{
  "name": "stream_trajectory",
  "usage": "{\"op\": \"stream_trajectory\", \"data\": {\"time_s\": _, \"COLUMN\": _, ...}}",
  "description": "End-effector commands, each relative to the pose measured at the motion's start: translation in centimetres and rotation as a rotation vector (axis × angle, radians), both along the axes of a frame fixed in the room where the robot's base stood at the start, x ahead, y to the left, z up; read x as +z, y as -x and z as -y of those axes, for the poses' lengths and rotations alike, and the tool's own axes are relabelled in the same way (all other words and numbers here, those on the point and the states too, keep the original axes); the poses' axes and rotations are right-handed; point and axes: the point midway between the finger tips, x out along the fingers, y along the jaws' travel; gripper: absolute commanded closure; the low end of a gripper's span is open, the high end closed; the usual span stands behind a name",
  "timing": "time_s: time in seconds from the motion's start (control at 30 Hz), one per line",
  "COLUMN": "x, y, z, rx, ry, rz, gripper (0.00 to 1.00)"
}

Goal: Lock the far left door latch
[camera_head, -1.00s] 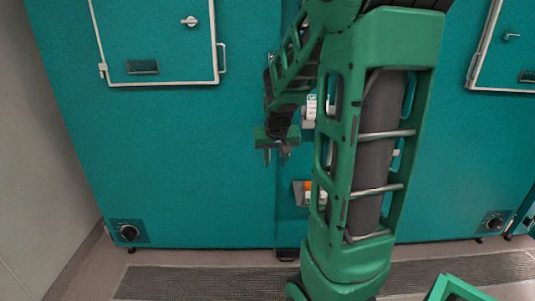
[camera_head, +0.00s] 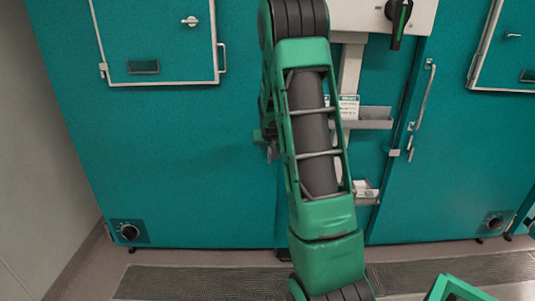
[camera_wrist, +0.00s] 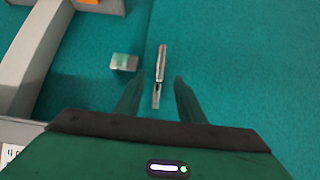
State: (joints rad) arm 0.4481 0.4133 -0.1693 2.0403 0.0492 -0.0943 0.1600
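The latch lever (camera_wrist: 162,60) is a slim metal bar on the teal door front in the wrist view. It stands nearly upright in the picture. A small metal latch block (camera_wrist: 124,62) sits to its left, with a gap between them. My gripper (camera_wrist: 158,88) is open, with one dark green finger on each side of the lever's lower part. I cannot tell whether either finger touches it. In the head view my gripper (camera_head: 265,140) is at the left chamber's right edge, mostly hidden behind my arm, which also covers most of the latch.
The left chamber has a small framed hatch (camera_head: 155,45) with its own handle. The right chamber's door has a long handle (camera_head: 424,95) and a similar latch (camera_head: 410,150). Between them are a shelf bracket (camera_head: 375,120) and a black-green switch (camera_head: 399,18). Floor grating (camera_head: 200,282) runs below.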

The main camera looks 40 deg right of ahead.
Motion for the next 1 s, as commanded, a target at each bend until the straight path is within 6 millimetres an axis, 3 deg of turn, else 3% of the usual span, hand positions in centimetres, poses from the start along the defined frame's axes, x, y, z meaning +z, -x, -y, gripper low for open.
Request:
{"op": "stream_trajectory", "data": {"time_s": 0.3, "x": -3.3, "y": -2.3, "z": 2.1, "rx": 0.0, "ry": -0.001, "rz": -0.001, "gripper": 0.64}}
{"op": "stream_trajectory", "data": {"time_s": 0.8, "x": -4.2, "y": -3.0, "z": 2.8, "rx": 0.001, "ry": -0.001, "rz": 0.0, "gripper": 0.64}}
{"op": "stream_trajectory", "data": {"time_s": 0.97, "x": -4.2, "y": -3.1, "z": 2.8, "rx": 0.001, "ry": -0.001, "rz": 0.0, "gripper": 1.0}}
{"op": "stream_trajectory", "data": {"time_s": 1.0, "x": -4.2, "y": -3.1, "z": 2.8, "rx": 0.001, "ry": -0.001, "rz": 0.0, "gripper": 1.0}}
